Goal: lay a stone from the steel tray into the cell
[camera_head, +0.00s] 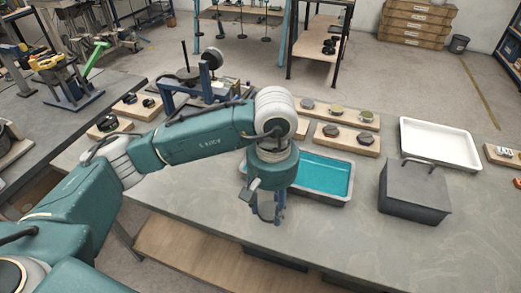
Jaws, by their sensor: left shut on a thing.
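My left gripper (268,217) points down over the grey worktop, just left of and in front of a shallow tray with a teal inside (328,172). It is shut on a small grey thing, mostly hidden by the fingers; I cannot tell whether this is a stone. My wrist hides the left part of the teal tray. A pale, empty-looking tray (440,145) lies at the back right. I cannot tell which tray is the steel one, and I cannot make out the cell. My right gripper is not in view.
A dark grey box with a handle (414,190) stands right of the teal tray. Wooden blocks with round pieces (346,139) lie behind it. A blue metal frame (205,95) stands behind my left arm. The front right worktop (360,245) is clear.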

